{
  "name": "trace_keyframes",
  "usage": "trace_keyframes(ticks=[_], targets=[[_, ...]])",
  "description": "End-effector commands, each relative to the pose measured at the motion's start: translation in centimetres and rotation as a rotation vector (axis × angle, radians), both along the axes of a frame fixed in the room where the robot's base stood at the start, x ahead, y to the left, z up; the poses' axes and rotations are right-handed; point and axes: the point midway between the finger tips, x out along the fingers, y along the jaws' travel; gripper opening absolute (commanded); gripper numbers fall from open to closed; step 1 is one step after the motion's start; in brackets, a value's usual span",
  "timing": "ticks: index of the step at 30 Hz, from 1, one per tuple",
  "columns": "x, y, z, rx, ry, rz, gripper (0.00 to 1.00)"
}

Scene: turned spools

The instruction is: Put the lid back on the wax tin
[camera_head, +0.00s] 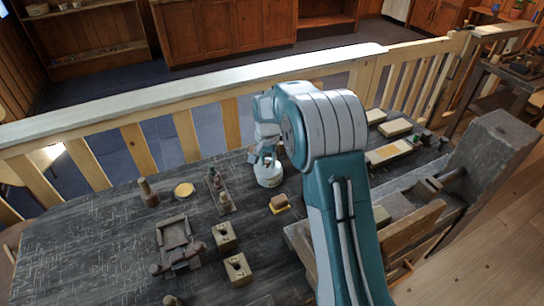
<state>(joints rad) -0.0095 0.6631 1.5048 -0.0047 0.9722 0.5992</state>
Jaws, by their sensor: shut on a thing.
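A small round yellow disc (184,190) lies flat on the dark worktop, left of my arm; it looks like the open wax tin, but it is too small to be sure. My gripper (265,161) is beyond my arm's big elbow, low over the worktop and to the right of the yellow disc, apart from it. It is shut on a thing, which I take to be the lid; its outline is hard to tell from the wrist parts. A pale round shape (269,177) shows just below the gripper.
Turned spools stand on a narrow board (219,194) between disc and gripper. A dark spool (148,194) stands left of the disc. A brown block (280,203), wooden blocks (237,269) and a dark tray (175,240) lie nearer. A railing (130,105) runs behind.

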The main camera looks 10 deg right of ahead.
Motion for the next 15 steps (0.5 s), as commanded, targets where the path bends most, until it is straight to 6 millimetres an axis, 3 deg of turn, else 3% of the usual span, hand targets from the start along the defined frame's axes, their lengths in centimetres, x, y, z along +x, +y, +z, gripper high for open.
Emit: trace_keyframes(ticks=[9,15], targets=[[-0.01,-1.0,-0.13,0.009,0.0,-0.003,0.0],[-0.01,-0.59,-0.12,0.005,0.0,-0.001,0.0]])
